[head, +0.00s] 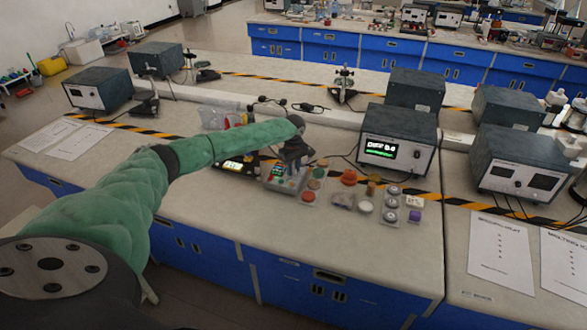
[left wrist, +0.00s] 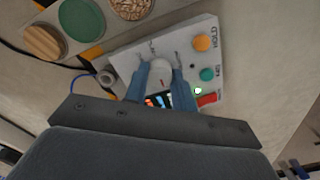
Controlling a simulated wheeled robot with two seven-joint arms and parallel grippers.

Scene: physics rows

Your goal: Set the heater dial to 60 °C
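The heater is a small pale box with a sloped panel, in the left wrist view (left wrist: 207,48). It carries an orange HOLD button (left wrist: 203,43), a green button (left wrist: 207,74), a red switch (left wrist: 207,99) and a small lit screen. The white dial (left wrist: 159,72) has a small red mark; its setting is not readable. My left gripper (left wrist: 160,68) has its two blue fingers on either side of the dial, seemingly closed on it. In the head view, my left gripper (head: 291,153) points down over the heater (head: 279,181), hiding part of it. My right gripper is not in view.
A black scale (head: 236,166) lies to the left. The front of the bench is clear.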

